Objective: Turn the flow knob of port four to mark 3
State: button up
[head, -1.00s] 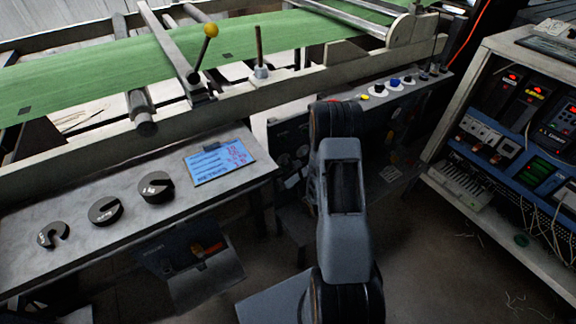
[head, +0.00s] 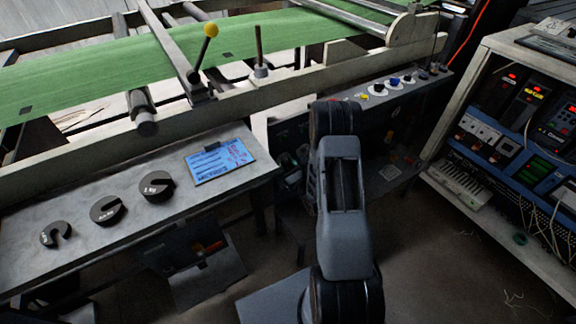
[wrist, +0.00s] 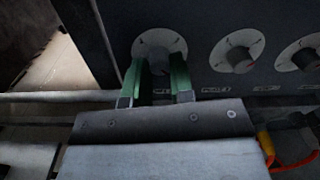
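In the wrist view, a grey knob (wrist: 158,50) on a pale round dial sits at the left end of a row on a dark panel. The two green fingers of my gripper (wrist: 159,66) stand apart, one on each side of this knob. I cannot tell whether they touch it. The fingers cover part of the dial, so its marks and the knob's pointer are not readable. The small labels below the knobs are too blurred to read for certain. In the head view my arm hides the gripper and this knob.
Two more dials with red-marked knobs, one nearer (wrist: 237,57) and one at the right edge (wrist: 306,58), sit to the right. Orange and yellow cables (wrist: 268,145) hang at the lower right. A shelf of electronics (head: 510,150) stands right of my arm in the head view.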

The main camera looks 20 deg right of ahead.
jog(key=o, duration=0.5)
jog(key=shift+c, duration=0.2)
jog(key=s+d+p, duration=0.1)
jog(key=s, duration=1.2)
jog(key=shift+s, duration=0.4)
jog(key=shift+d, duration=0.1)
